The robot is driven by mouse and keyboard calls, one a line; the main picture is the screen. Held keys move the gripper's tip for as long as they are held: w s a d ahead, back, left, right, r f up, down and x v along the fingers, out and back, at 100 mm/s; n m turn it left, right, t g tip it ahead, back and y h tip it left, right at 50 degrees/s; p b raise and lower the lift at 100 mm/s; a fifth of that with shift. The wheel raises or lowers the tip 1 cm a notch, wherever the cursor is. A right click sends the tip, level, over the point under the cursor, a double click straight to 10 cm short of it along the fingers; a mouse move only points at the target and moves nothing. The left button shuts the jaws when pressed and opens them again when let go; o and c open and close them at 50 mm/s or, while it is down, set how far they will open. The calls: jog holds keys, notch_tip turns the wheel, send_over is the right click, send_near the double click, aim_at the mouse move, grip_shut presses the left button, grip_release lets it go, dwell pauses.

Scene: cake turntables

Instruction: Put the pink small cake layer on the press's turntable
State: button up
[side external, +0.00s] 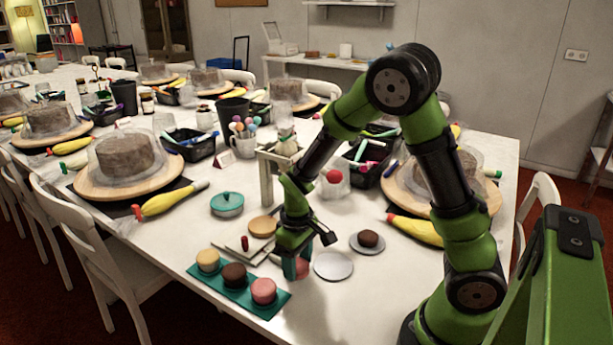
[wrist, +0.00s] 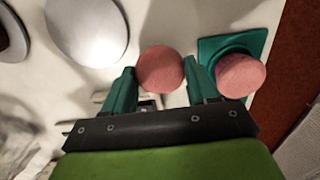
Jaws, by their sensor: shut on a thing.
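My gripper (side external: 296,268) is shut on a pink small cake layer (wrist: 160,70), a plain pink disc between its two teal fingers. In the side view the held layer (side external: 303,268) is partly hidden behind the fingers, between the teal tray and a bare pale plate (side external: 333,265). I cannot tell whether it touches the table. A light wooden frame (side external: 266,184), which looks like the press, stands behind my gripper. A round wooden disc (side external: 262,226) lies at its foot, perhaps its turntable; my arm partly hides this area.
A teal tray (side external: 222,293) holds a yellow, a brown and another pink cake (side external: 263,291); that pink cake also shows in the wrist view (wrist: 241,75). A brown cake (side external: 368,239) sits on a small plate. A teal lidded pot (side external: 227,203) stands left of the frame.

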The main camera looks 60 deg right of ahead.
jog(key=shift+f, duration=1)
jog(key=shift+f, duration=0.1)
jog(key=o, duration=0.5)
notch_tip(320, 180, up, 12)
notch_tip(320, 180, up, 6)
jog(key=m+t+y, duration=0.2)
jog(key=t, duration=0.1)
send_over(298, 265)
jog(key=s+a, duration=0.3)
jog(key=s+r+t, duration=0.1)
jog(key=s, duration=0.1)
jog(key=s+a+r+m+t, duration=0.1)
jog(key=s+r, duration=0.1)
jog(key=s+a+r+t, duration=0.1)
jog(key=s+r, duration=0.1)
jog(key=shift+s+a+r+m, duration=0.15)
jog(key=shift+a+r+m, duration=0.05)
jog(key=shift+r+m, duration=0.1)
jog(key=shift+o, duration=0.3)
jog(key=shift+s+a+r+t, duration=0.15)
jog(key=shift+s+a+t, duration=0.05)
jog(key=shift+s+t, duration=0.4)
